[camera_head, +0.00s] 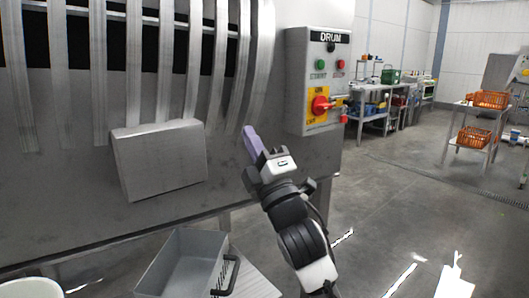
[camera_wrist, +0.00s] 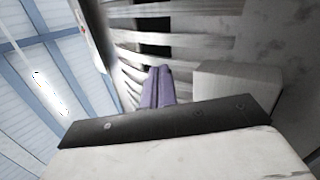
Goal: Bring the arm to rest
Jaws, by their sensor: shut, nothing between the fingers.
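My arm reaches up from the bottom of the head view, bent, with my gripper (camera_head: 249,131) raised in front of the machine's metal face. Its purple fingers point up and to the left. In the wrist view the two purple fingers (camera_wrist: 157,88) lie side by side, shut, with nothing between them. The gripper is left of the drum control box (camera_head: 318,80) and right of a grey metal box-shaped housing (camera_head: 160,160) on the machine. It appears apart from both.
A grey bin (camera_head: 185,262) with a black handle stands below, left of my arm. A white round rim (camera_head: 30,288) shows at bottom left. The control box has a red rotary switch (camera_head: 320,105). Open floor lies right, with a rack of orange crates (camera_head: 473,137) beyond.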

